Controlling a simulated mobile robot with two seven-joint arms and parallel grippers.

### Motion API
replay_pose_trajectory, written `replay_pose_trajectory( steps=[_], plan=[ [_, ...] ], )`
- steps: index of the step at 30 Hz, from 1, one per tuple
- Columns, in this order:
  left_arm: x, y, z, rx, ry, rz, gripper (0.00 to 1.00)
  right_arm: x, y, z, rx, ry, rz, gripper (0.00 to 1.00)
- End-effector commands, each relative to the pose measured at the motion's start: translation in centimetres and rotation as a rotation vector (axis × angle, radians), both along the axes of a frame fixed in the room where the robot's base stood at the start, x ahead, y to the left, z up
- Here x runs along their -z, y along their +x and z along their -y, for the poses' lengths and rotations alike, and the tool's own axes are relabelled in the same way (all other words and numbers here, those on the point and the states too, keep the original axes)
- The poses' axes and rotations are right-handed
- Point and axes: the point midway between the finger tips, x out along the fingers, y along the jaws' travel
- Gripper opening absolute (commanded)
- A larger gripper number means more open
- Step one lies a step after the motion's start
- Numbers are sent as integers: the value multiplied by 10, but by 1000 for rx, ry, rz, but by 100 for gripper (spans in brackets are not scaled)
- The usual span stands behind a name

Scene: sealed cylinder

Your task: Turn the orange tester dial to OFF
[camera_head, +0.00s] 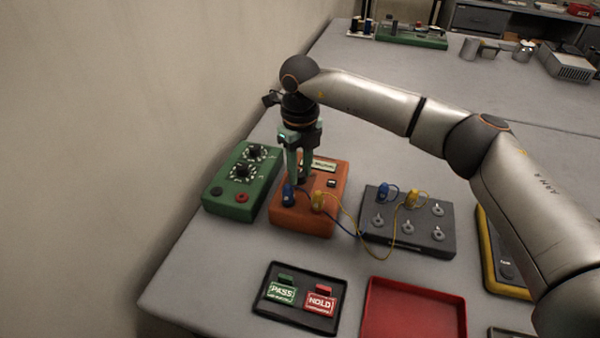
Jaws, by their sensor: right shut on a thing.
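The orange tester (294,219) stands on the grey bench, with a blue plug (289,195) and a yellow plug (318,201) at its front. My right gripper (300,178) points straight down over the tester's upper part and is shut on the dial, which is mostly hidden between its fingers. The dial's pointer and the OFF mark cannot be made out. My left gripper is not in view.
A green box (233,199) with dials stands close left of the tester. A grey terminal box (408,238), wired to the tester, stands right. In front lie a black tray (262,304) with PASS and HOLD tags and a red tray (415,312). A wall is at left.

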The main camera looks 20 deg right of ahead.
Motion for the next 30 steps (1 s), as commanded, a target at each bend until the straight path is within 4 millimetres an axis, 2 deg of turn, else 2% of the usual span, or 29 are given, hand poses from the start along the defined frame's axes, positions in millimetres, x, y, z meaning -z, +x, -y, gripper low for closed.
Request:
replay_pose_trajectory(
  steps=[15, 21, 30],
  plan=[
    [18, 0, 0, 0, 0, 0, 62, -1, 1, 0, -462, 2, 6, 0],
    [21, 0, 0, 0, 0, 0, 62, -1, 1, 0, -585, 2, 5, 0],
    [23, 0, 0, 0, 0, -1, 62, -1, 1, 0, -678, 2, 6, 0]
  ],
)
